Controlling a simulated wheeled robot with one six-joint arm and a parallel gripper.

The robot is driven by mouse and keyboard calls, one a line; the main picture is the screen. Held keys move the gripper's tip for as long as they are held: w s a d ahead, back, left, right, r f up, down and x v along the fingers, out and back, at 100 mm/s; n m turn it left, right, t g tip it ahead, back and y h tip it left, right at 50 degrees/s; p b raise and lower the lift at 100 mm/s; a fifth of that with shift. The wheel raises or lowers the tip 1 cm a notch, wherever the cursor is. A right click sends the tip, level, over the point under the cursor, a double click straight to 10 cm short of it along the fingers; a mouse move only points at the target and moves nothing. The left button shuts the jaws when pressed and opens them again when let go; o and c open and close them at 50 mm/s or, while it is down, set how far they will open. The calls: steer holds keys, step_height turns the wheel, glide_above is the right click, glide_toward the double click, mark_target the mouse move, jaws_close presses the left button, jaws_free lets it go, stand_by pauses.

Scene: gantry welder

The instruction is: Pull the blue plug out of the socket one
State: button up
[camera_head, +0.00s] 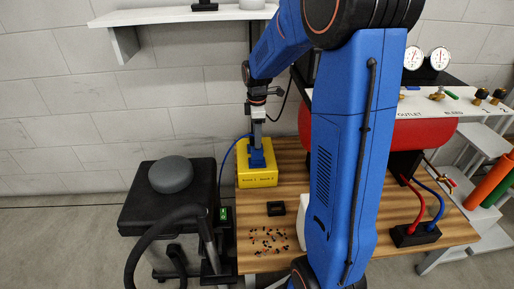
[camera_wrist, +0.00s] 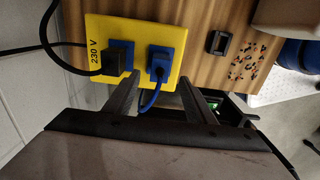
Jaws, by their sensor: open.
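A yellow socket box (camera_head: 258,180) stands at the left end of the wooden table. In the wrist view, the box (camera_wrist: 100,28) has two blue sockets and a "230 V" marking. A blue plug (camera_wrist: 160,70) sits in the right-hand socket, its blue cable curving down between my fingers. A black plug (camera_wrist: 118,62) with a black cable sits in the other. My gripper (camera_wrist: 161,84) is open, its fingertips on either side of the blue plug; I cannot tell whether they touch it. In the head view, my gripper (camera_head: 257,142) points down over the box, partly hiding the sockets.
A small black holder (camera_head: 276,208) and several scattered small parts (camera_head: 268,240) lie on the wooden table (camera_head: 292,160). A black cart with a grey round object (camera_head: 171,174) stands left. A red tank (camera_head: 425,132) with gauges is right. A shelf (camera_head: 170,15) hangs above.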

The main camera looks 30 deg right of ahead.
steer(key=shift+f, duration=3)
steer(key=c, duration=1.2)
steer(key=shift+r, duration=0.1)
steer(key=shift+r, duration=2.85)
